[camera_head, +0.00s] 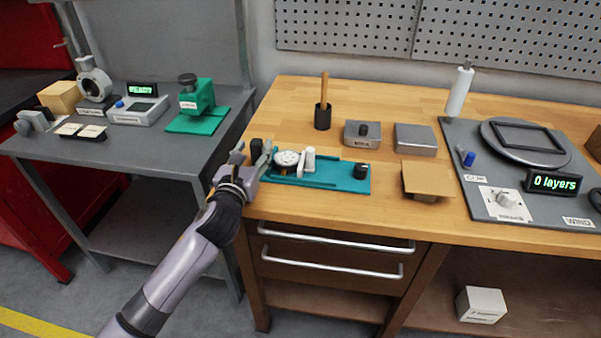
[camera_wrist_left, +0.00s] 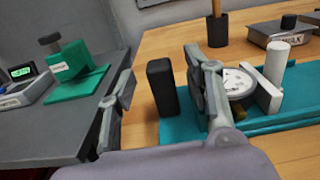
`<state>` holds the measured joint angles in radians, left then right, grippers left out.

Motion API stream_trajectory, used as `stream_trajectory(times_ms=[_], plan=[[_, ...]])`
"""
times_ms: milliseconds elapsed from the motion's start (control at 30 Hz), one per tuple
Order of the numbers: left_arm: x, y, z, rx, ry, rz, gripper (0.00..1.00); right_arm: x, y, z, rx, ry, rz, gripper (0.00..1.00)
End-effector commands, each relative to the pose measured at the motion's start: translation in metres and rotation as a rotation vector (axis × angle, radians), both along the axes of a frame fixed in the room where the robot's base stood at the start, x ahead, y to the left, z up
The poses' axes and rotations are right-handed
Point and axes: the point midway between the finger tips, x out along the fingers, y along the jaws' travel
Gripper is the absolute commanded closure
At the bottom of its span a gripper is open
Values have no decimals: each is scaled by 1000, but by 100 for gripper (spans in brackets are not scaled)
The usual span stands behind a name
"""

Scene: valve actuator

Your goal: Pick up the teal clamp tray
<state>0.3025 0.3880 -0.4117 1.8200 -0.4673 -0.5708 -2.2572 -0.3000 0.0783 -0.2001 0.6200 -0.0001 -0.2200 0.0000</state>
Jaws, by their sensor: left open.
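The teal clamp tray (camera_head: 340,184) lies on the wooden bench near its front left corner. It carries a white round gauge (camera_head: 287,158), a white cylinder (camera_head: 310,158) and black upright posts at its left (camera_head: 256,146) and right (camera_head: 361,171) ends. My left gripper (camera_head: 252,153) is open at the tray's left end. In the left wrist view the black left post (camera_wrist_left: 162,86) stands between the spread fingers, and the right-hand finger hides part of the teal tray (camera_wrist_left: 174,131). I cannot tell whether either finger touches the post. My right gripper is not in view.
A grey bench with a green press (camera_head: 199,105) stands left, across a narrow gap. Behind the tray are a black cup with a wooden stick (camera_head: 323,115) and grey blocks. A cardboard piece (camera_head: 427,177) lies to the right. Drawer handles (camera_head: 335,238) project below the bench front.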

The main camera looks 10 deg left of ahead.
Motion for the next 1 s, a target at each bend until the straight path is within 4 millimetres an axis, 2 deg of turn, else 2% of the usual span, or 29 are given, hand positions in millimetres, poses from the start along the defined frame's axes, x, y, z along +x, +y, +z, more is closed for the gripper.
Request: stream_trajectory(times_ms=[33,200,467,1000], plan=[[9,1,-7,-1,-3,1,53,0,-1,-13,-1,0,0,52],[29,0,-4,-1,-2,0,53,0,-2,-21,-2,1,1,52],[32,0,-2,0,0,0,53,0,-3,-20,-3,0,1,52],[31,0,-3,0,0,0,88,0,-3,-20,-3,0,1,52]])
